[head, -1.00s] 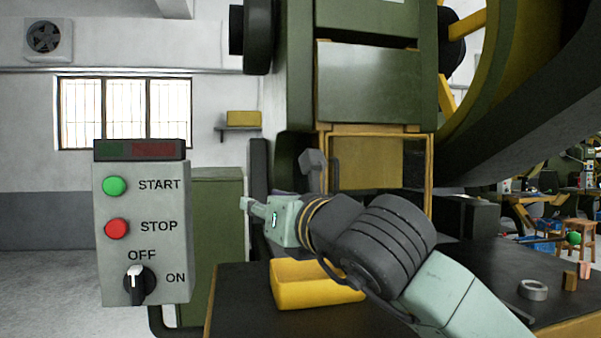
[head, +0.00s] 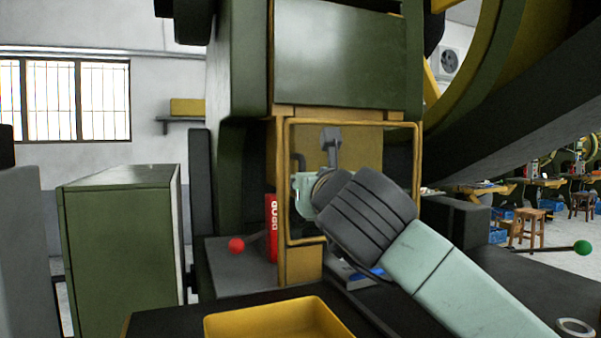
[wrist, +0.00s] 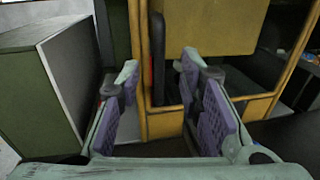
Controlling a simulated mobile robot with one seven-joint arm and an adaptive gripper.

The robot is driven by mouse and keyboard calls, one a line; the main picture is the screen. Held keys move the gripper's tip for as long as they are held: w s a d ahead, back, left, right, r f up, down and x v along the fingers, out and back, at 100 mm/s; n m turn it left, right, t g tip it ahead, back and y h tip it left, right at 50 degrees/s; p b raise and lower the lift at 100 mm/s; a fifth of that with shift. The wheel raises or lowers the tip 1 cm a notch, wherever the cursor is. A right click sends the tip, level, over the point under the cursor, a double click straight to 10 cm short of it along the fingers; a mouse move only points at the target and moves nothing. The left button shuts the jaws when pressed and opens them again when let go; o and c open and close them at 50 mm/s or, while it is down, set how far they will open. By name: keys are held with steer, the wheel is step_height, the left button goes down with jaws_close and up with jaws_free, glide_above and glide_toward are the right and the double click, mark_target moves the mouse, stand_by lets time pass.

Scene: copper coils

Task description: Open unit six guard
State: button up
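The guard is a yellow-framed panel (head: 290,215) on the front of the green press, with a see-through pane. It looks shut, and it fills much of the wrist view (wrist: 225,25). A dark upright handle (wrist: 157,58) stands at the guard's left side in the wrist view. My gripper (wrist: 160,78) is open, with purple pads either side of the handle's line. The handle appears ahead of the fingertips, and I see no contact. In the head view my gripper (head: 306,194) is in front of the guard's left part, its fingertips mostly hidden.
A red lever knob (head: 236,245) and a red upright box (head: 271,227) are left of the guard. A yellow bin (head: 280,322) sits on the table in front. A green cabinet (head: 120,250) stands at left. A green-knobbed lever (head: 582,247) is at right.

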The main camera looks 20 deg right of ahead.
steer(key=shift+w+d+p, duration=0.2)
steer(key=shift+w+p, duration=0.35)
steer(key=shift+w, duration=0.9)
steer(key=shift+w+d+p, duration=0.25)
steer(key=shift+w+p, duration=0.25)
steer(key=shift+w, duration=0.9)
steer(key=shift+w+d+p, duration=0.2)
steer(key=shift+w+p, duration=0.35)
steer(key=shift+w, duration=0.9)
steer(key=shift+c, duration=0.4)
jaws_close()
